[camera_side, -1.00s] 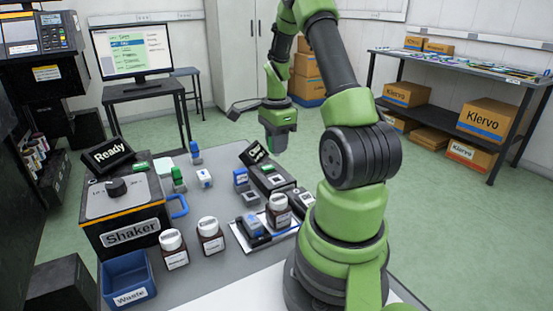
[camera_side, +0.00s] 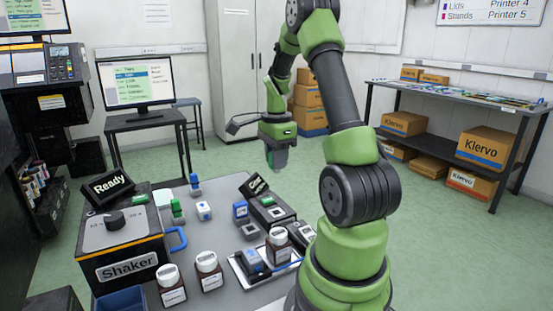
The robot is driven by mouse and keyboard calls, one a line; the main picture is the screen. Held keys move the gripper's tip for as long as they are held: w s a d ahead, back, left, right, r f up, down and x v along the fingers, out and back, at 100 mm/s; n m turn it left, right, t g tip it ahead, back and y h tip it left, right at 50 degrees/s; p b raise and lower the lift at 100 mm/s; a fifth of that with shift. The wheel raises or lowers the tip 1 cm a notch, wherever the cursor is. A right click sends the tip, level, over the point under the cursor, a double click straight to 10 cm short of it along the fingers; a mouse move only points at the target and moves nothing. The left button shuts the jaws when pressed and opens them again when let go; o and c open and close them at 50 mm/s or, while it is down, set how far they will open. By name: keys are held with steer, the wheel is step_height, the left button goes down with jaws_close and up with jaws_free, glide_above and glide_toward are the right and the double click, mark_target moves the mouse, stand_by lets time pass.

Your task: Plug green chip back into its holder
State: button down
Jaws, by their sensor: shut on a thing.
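My gripper (camera_side: 279,160) hangs in the air above the back right of the grey table, pointing down. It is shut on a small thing. A bit of green (camera_side: 271,156) shows at its jaws, which looks like the green chip, but it is too small to be sure. Below it on the table is a dark unit (camera_side: 267,208) with a green-marked top and a tilted black sign. A small grey block with a dark square opening (camera_side: 250,231) sits in front of that unit. I cannot tell which of these is the chip's holder.
A green-capped piece (camera_side: 177,210) and blue pieces (camera_side: 195,184) stand at the table's back left. Brown bottles with white lids (camera_side: 208,270) stand in front. The shaker (camera_side: 125,240) is at left. A white tray (camera_side: 240,277) holds a blue-and-black device.

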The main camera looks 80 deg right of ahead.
steer(key=shift+w+a+f, duration=0.85)
steer(key=shift+a+f, duration=0.2)
steer(key=shift+f, duration=1.05)
steer(key=shift+w+a+f, duration=0.8)
steer(key=shift+a+f, duration=0.3)
steer(key=shift+f, duration=1.05)
steer(key=shift+w+a+f, duration=0.85)
steer(key=shift+a+f, duration=0.2)
steer(key=shift+f, duration=1.05)
steer(key=shift+f, duration=0.7)
steer(key=c, duration=0.5)
jaws_free()
steer(key=shift+r, duration=3.55)
